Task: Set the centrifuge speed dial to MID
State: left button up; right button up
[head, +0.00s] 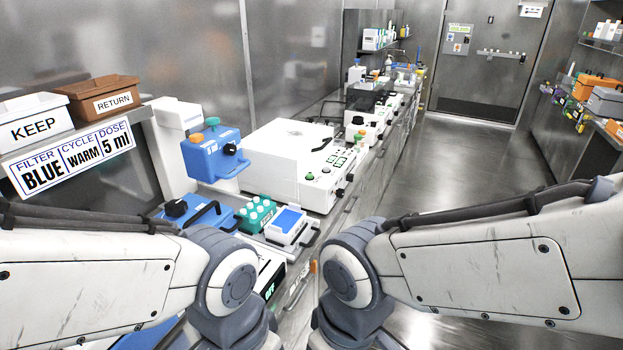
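A large white machine with a flat lid, which looks like the centrifuge (284,146), stands on the bench left of the picture's middle. Its sloped control panel (334,172) faces right and carries a green button (310,176) and small dark markings. Black knobs (340,192) stick out low on its right side. Which knob is the speed dial, and where it points, is too small to tell. Both of my arms come in from the sides and bend down at the bottom middle. Both grippers are out of view, below the picture.
A blue device (212,156) with a black knob stands left of the white machine. A green rack (256,214) of white-capped vials and a blue-topped white device (287,225) sit in front. More instruments (370,122) line the bench behind. The aisle floor (455,160) to the right is clear.

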aim_at(340, 193)
jog(key=k, duration=1.2)
jog(key=z, duration=0.6)
jog(key=i, duration=0.35)
jog(key=z, duration=0.65)
jog(key=i, duration=1.3)
jog(key=u, duration=1)
jog(key=i, duration=0.45)
jog(key=u, duration=0.45)
